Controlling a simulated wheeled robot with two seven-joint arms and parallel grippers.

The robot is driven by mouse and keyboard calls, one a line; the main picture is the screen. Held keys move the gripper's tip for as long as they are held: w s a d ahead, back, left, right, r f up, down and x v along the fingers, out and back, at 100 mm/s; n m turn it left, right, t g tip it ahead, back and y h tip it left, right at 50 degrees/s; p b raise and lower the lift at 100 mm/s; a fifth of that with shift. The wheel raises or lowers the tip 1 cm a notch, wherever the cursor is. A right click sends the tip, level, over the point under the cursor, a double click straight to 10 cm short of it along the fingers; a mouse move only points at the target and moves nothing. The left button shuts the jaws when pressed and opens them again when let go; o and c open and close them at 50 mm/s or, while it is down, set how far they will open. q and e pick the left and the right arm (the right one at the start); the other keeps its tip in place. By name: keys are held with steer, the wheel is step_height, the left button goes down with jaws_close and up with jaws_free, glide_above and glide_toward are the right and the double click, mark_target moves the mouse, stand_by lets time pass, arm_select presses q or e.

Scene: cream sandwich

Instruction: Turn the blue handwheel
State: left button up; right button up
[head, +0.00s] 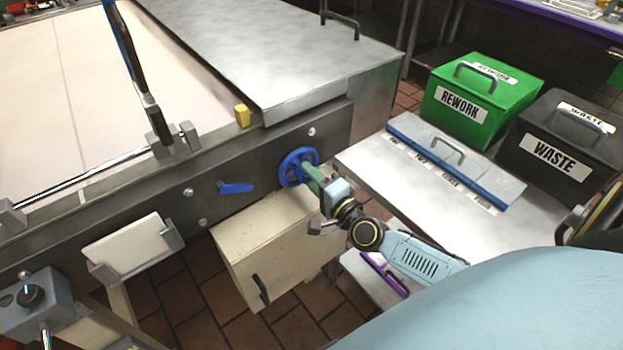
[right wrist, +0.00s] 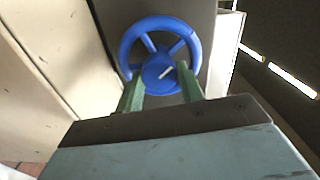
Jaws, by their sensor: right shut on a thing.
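The blue handwheel (head: 299,167) is mounted on the dark metal side panel of the machine, near its right end. In the right wrist view the handwheel (right wrist: 159,55) shows its rim, spokes and hub with a pale mark. My right gripper (head: 313,180) reaches it from the lower right. Its green fingers (right wrist: 160,92) lie at the lower part of the wheel, one on each side of the hub, and are shut on the wheel. The exact contact is partly hidden by the fingers. My left gripper is not seen in the head view.
A blue lever (head: 236,188) sits on the panel left of the wheel. A cream cabinet (head: 272,245) stands below. A metal side table (head: 400,185) is right of the wheel. A green REWORK bin (head: 481,95) and a dark WASTE bin (head: 560,140) stand beyond.

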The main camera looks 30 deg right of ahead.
steer(key=m+b, duration=0.1)
steer(key=m, duration=0.2)
steer(key=shift+f+m, duration=0.15)
steer(key=shift+m, duration=0.25)
steer(key=m, duration=0.3)
steer(key=shift+m+b, duration=0.3)
steer(key=shift+b, duration=0.05)
steer(key=m, duration=0.3)
steer(key=shift+b, duration=0.35)
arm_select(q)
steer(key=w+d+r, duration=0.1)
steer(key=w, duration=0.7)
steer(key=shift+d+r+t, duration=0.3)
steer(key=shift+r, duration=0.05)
arm_select(e)
steer(key=shift+a+m, duration=0.1)
steer(key=shift+m, duration=1.4)
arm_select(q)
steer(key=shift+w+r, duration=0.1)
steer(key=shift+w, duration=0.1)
arm_select(e)
steer(key=o, duration=1)
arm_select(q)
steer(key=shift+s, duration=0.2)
